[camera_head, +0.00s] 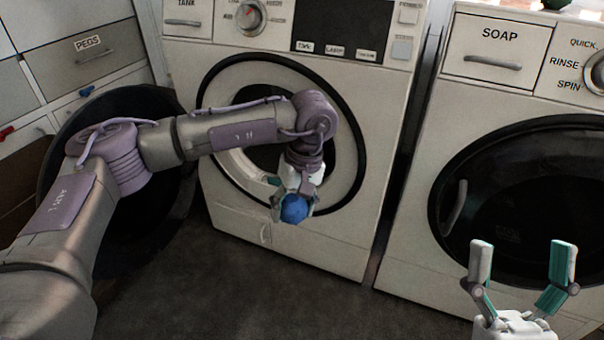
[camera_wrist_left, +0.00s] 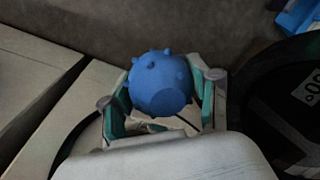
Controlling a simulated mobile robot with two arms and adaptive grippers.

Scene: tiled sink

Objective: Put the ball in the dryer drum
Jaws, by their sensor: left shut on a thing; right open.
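The blue ball (camera_head: 294,208) is held between the fingers of my left gripper (camera_head: 293,202), in front of the dryer. In the left wrist view the ball (camera_wrist_left: 160,82) shows short knobs on its surface, with a finger on each side. The dryer (camera_head: 300,243) is the white machine at the middle. Its round door (camera_head: 75,130) stands swung open to the left, partly behind my left arm. The drum opening (camera_head: 266,158) is partly hidden by my left arm; the ball is at its lower right edge in the picture. My right gripper (camera_head: 522,270) is open and empty at the lower right.
A second machine (camera_head: 405,235) with a closed dark round door (camera_head: 520,195) and a SOAP drawer (camera_head: 494,50) stands to the right. Drawers (camera_head: 90,60) are at the upper left. Dark floor (camera_head: 240,300) lies clear in front.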

